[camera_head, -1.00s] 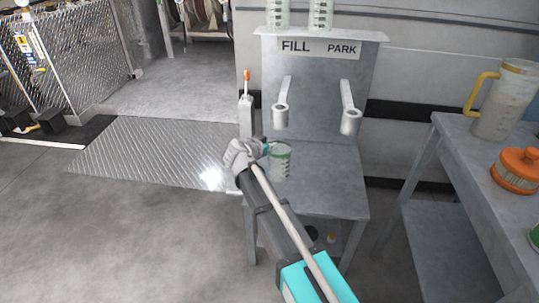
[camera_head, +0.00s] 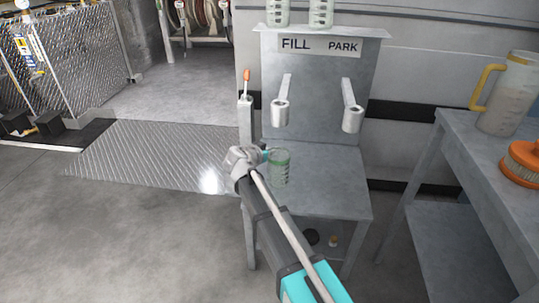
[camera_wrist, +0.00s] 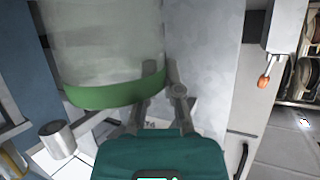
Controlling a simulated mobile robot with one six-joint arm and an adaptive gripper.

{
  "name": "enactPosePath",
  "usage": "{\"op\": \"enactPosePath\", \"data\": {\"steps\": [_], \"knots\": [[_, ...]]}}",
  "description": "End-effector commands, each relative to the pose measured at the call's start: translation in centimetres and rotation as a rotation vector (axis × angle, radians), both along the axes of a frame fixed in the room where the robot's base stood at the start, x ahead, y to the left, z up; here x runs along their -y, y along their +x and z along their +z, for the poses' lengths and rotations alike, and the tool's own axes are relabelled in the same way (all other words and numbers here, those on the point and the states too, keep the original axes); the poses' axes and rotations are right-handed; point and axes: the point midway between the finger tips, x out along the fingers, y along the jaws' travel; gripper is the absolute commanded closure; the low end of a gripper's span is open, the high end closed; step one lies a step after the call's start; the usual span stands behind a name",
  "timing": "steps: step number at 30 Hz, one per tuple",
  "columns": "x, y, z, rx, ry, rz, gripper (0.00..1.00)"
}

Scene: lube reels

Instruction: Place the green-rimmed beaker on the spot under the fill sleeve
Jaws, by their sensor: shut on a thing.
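The clear beaker with a green rim (camera_head: 279,169) is upright in the head view, at the left part of the metal stand's shelf (camera_head: 325,185). It is below the fill sleeve (camera_head: 280,113), the left of two metal sleeves, under the FILL label. I cannot tell whether its base touches the shelf, and no marked spot shows beneath it. My gripper (camera_head: 265,157) comes from the left and is shut on the beaker. In the wrist view the beaker (camera_wrist: 105,40) fills the upper left, with its green rim near my fingers (camera_wrist: 163,100).
The park sleeve (camera_head: 352,119) hangs to the right. An orange-tipped lever (camera_head: 246,85) stands left of the stand. More beakers (camera_head: 320,12) sit on its top ledge. A side table (camera_head: 470,150) at right holds a yellow-handled jug (camera_head: 508,95) and an orange-capped item (camera_head: 523,163).

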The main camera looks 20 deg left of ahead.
Motion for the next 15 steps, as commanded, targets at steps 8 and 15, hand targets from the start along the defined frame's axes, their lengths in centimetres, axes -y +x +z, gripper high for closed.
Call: {"op": "enactPosePath", "data": {"steps": [8,15], "knots": [[0.01,0.01,0.02,0.000,0.000,0.000,1.00],[0.01,0.01,-0.25,0.000,0.000,0.000,0.78]]}}
